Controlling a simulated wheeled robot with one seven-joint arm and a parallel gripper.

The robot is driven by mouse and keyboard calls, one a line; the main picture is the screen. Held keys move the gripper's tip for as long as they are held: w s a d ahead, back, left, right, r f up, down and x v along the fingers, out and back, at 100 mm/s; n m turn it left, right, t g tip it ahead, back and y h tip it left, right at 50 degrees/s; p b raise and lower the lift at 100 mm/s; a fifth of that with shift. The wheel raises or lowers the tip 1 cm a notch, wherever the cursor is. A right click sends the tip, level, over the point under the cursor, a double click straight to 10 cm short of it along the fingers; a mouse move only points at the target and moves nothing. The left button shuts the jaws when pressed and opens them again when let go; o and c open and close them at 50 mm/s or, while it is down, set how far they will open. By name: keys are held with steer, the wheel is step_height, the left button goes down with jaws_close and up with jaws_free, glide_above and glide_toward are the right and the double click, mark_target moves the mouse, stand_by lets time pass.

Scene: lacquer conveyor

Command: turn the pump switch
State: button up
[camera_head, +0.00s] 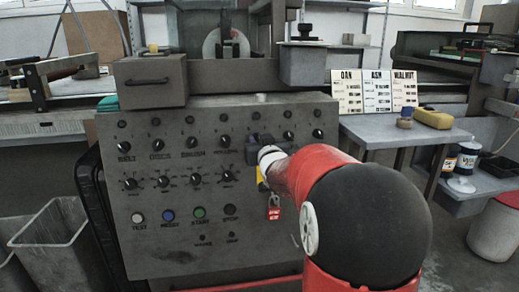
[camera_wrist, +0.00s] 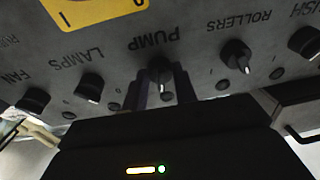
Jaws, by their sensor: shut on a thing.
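The pump switch (camera_wrist: 160,71) is a small dark rotary knob under the upside-down word PUMP in the wrist view. My gripper (camera_wrist: 160,88) has its two fingers on either side of the knob and is shut on it. In the head view, my gripper (camera_head: 257,147) is at the upper right of the grey control panel (camera_head: 175,245), and the arm hides the pump switch there. The knob's exact turn angle is hard to make out.
In the wrist view, the rollers switch (camera_wrist: 236,57) and lamps switch (camera_wrist: 89,87) flank the pump switch closely. A red tag (camera_head: 274,212) hangs below my gripper. A side table (camera_head: 385,131) stands right of the panel, and a grey bin (camera_head: 50,240) stands left.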

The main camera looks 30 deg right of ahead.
steer(key=shift+d+r+n+g+y, duration=0.1)
steer(key=shift+n+y, duration=0.25)
steer(key=shift+n, duration=1.15)
steer(key=shift+a+n+g+y, duration=0.1)
steer(key=shift+n+y, duration=0.2)
steer(key=shift+n, duration=1.2)
steer(key=shift+d+r+n+g+y, duration=0.1)
steer(key=shift+n+y, duration=0.25)
steer(key=shift+n, duration=1.15)
steer(key=o, duration=1)
steer(key=shift+f, duration=0.1)
steer(key=shift+c, duration=0.2)
steer(key=s+a, duration=0.1)
steer(key=s, duration=0.6)
steer(key=shift+s+r, duration=0.35)
steer(key=shift+r, duration=0.05)
